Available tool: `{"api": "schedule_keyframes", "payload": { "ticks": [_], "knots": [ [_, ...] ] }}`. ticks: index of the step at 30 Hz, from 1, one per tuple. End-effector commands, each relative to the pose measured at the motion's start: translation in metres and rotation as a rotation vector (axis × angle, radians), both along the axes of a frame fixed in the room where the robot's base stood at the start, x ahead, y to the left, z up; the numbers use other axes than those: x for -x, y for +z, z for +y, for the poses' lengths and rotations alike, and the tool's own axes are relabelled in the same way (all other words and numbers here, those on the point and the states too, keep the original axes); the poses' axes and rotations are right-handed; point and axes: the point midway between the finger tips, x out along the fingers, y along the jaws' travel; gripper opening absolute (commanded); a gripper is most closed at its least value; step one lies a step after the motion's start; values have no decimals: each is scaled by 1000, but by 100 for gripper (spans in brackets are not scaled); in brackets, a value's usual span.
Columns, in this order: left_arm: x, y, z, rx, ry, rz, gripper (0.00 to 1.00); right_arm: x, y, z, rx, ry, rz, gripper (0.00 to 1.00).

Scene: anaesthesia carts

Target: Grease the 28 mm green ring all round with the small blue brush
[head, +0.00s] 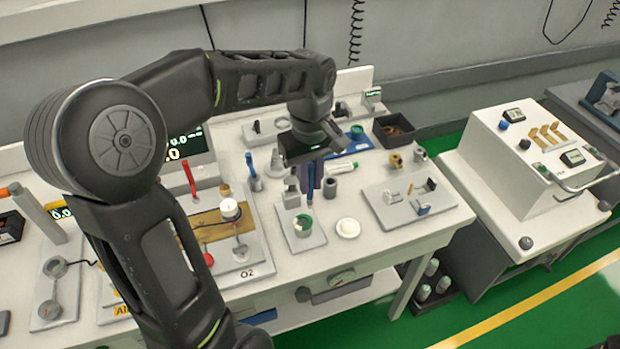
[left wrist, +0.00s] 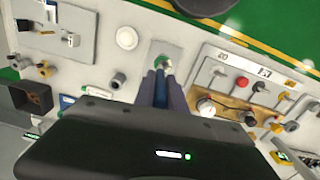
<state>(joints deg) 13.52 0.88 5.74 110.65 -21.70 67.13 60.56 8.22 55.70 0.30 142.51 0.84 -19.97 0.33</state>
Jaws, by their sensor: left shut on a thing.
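The green ring (head: 303,222) sits on a small grey plate (head: 300,239) at the front middle of the bench, and it also shows in the left wrist view (left wrist: 162,60). My left gripper (head: 311,188) points down just behind and above it. It is shut on a thin blue brush (head: 310,197), whose lower end is close to the ring; I cannot tell whether they touch. In the left wrist view the fingers (left wrist: 162,88) partly cover the brush and the ring's near side. The ring's size marking cannot be read. My right gripper is not in view.
A white round dish (head: 348,228) lies right of the plate. A grey cup (head: 329,187) stands close to the fingers. Left is a panel (head: 262,255) with knobs and a red-handled tool. A dark bin (head: 393,131) stands at the back right.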

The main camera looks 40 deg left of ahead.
Motion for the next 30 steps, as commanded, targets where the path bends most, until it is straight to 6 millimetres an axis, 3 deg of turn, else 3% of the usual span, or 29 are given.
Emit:
{"api": "schedule_keyframes", "payload": {
  "ticks": [15, 30],
  "knots": [
    [0, -50, 1, 0, 1, 1, 0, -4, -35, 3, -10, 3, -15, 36],
    [0, -55, 1, 0, 1, 0, 0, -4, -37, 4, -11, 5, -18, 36]
  ]
}}
